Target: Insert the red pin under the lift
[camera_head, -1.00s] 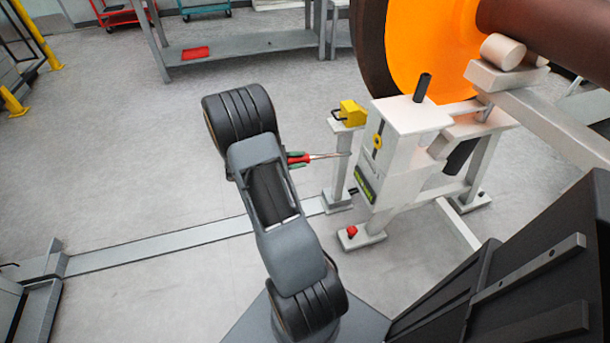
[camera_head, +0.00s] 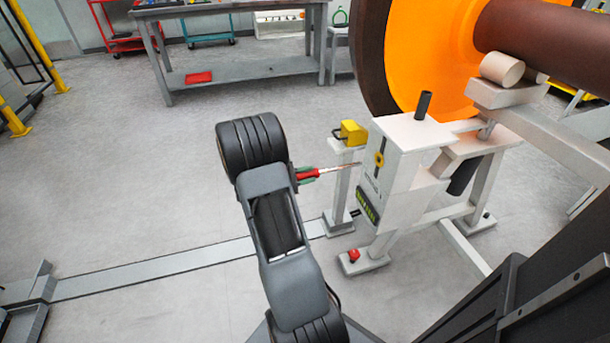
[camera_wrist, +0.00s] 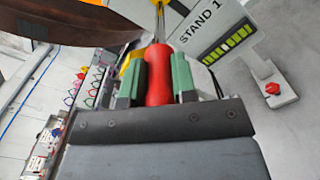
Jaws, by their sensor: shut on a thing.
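My gripper (camera_head: 306,174) is shut on a red-handled screwdriver (camera_head: 333,171). In the wrist view its red handle (camera_wrist: 159,75) sits between two dark and green fingers (camera_wrist: 158,82), with the shaft pointing away. In the head view the shaft points right, its tip close to the left edge of the white lift stand (camera_head: 402,150); I cannot tell whether it touches. The stand carries a yellow dial and, in the wrist view, a "STAND 1" label (camera_wrist: 201,27). A small red piece (camera_head: 353,255) is on the stand's foot; it also shows in the wrist view (camera_wrist: 272,88).
A post with a yellow block (camera_head: 353,132) stands just left of the lift stand. The orange wheel (camera_head: 430,55) and brown axle (camera_head: 550,35) are above and behind. A grey floor rail (camera_head: 180,264) runs left. A workbench (camera_head: 235,75) is at the back. Open floor lies left.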

